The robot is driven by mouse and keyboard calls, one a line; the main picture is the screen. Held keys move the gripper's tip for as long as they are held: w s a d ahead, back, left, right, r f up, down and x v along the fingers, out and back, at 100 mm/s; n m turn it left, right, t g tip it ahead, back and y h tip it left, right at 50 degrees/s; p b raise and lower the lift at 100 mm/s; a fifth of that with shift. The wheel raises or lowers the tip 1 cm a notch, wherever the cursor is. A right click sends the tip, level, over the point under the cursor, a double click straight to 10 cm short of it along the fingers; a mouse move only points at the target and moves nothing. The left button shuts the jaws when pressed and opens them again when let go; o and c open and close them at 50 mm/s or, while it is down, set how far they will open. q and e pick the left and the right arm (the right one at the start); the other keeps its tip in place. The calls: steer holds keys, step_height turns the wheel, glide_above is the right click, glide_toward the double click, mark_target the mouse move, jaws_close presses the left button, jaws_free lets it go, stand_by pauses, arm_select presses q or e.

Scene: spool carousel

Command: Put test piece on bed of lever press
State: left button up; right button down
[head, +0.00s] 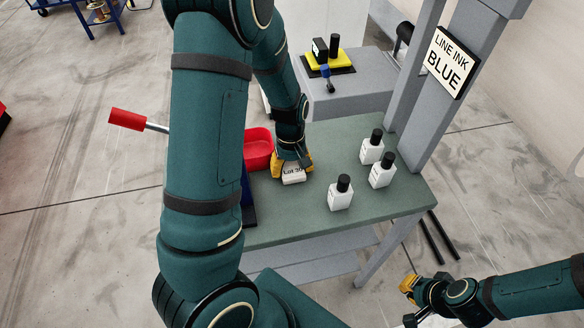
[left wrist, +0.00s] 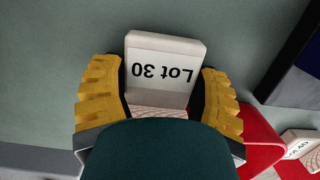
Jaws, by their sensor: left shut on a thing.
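A white test piece marked "Lot 30" (head: 293,177) is between the yellow fingers of my left gripper (head: 292,163), over the green table. In the left wrist view the test piece (left wrist: 165,72) sits between both fingers of the left gripper (left wrist: 160,95), label up. The lever press shows as a red handle (head: 127,119) and a dark blue part (head: 248,205); my left arm hides most of it, including its bed. My right gripper (head: 409,289) is apart from everything at lower right, too small to tell its opening.
A red bin (head: 258,143) stands behind the left gripper; the left wrist view shows another white piece (left wrist: 302,145) in it. Three white bottles with black caps (head: 341,192) stand on the table's right (head: 300,216). A "LINE INK BLUE" sign (head: 446,62) hangs on a grey post.

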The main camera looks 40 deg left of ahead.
arm_select(q)
steer(key=shift+f, duration=0.2)
steer(key=o, duration=1.2)
steer(key=shift+r, duration=0.1)
